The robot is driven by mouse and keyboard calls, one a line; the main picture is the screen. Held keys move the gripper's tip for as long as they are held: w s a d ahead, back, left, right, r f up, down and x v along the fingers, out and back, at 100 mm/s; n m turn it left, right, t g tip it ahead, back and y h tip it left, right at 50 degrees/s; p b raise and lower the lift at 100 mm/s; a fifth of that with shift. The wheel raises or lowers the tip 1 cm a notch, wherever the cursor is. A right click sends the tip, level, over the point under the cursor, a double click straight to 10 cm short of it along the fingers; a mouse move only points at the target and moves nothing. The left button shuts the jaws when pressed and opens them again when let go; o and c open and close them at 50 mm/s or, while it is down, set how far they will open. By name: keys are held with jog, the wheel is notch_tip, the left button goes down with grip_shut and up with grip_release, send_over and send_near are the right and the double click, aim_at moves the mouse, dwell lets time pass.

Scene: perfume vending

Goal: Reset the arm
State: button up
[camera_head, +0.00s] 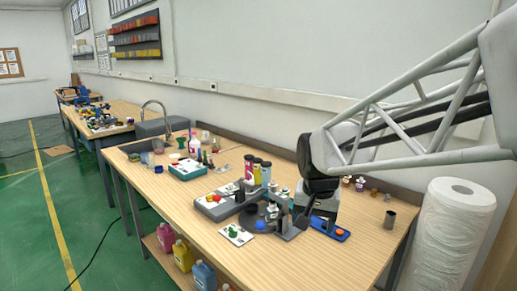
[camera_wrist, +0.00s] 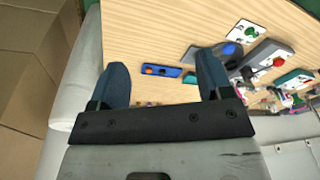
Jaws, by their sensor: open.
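My arm enters the head view from the upper right and hangs over the right part of the wooden table (camera_head: 270,262). My gripper (camera_wrist: 162,60) shows in the wrist view with its two dark blue fingers wide apart and nothing between them. A small blue tray (camera_head: 340,235) with an orange and a dark round piece lies on the table near my arm; in the wrist view the blue tray (camera_wrist: 172,71) lies beyond the fingers.
A grey station with a dark round base (camera_head: 262,222) stands left of my arm. A white card (camera_head: 236,235) lies in front of it. A metal cup (camera_head: 389,219) stands right of the tray. A large white roll (camera_head: 455,230) stands beside the table. The table's front is clear.

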jog(key=s+d+f+n, duration=0.1)
jog(key=s+d, duration=0.2)
jog(key=s, duration=0.7)
jog(key=s+d+f+n, duration=0.1)
jog(key=s+d+n, duration=0.1)
jog(key=s, duration=0.8)
jog(key=shift+s+d+f+t, duration=0.35)
jog(key=shift+s+d+t, duration=0.05)
